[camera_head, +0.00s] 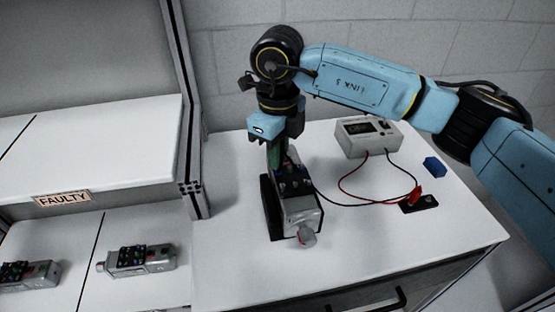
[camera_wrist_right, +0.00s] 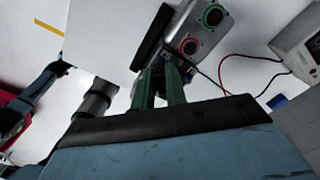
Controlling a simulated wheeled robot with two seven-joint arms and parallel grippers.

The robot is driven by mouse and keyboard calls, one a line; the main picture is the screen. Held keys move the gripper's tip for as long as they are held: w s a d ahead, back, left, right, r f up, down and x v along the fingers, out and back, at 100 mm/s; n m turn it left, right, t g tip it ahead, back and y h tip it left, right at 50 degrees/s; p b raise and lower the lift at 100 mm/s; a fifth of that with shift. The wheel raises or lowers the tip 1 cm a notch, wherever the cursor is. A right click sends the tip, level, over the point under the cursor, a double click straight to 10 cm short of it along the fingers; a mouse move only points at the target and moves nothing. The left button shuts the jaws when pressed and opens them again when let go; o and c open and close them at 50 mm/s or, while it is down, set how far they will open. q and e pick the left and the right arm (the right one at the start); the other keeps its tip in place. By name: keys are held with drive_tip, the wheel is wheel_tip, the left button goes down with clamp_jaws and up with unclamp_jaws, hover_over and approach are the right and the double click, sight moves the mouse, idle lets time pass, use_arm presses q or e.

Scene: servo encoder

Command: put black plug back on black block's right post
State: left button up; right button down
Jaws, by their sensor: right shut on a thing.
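My right gripper (camera_head: 274,158) points down over the servo unit (camera_head: 298,207). In the right wrist view its green fingers (camera_wrist_right: 159,88) are shut on a small dark thing by the unit's connector face. A black lead runs to that spot, so it looks like the black plug (camera_wrist_right: 157,76), mostly hidden by the fingers. I cannot tell whether it is seated in the unit. The black block (camera_head: 428,206) lies on the table at the right. A red plug (camera_head: 415,193) stands on it, and its right end shows no plug. A blue, gripper-like end (camera_wrist_right: 60,68) shows small at the wrist view's left.
A white meter (camera_head: 368,136) stands at the back with red and black leads looping across the table. A small blue block (camera_head: 434,167) lies right of it. The servo unit leans on a black stand (camera_head: 270,208).

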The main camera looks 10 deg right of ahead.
drive_tip(key=shift+r, duration=0.1)
drive_tip(key=shift+r+p, duration=1.35)
drive_tip(key=shift+r, duration=1.1)
drive_tip(key=shift+s, duration=0.1)
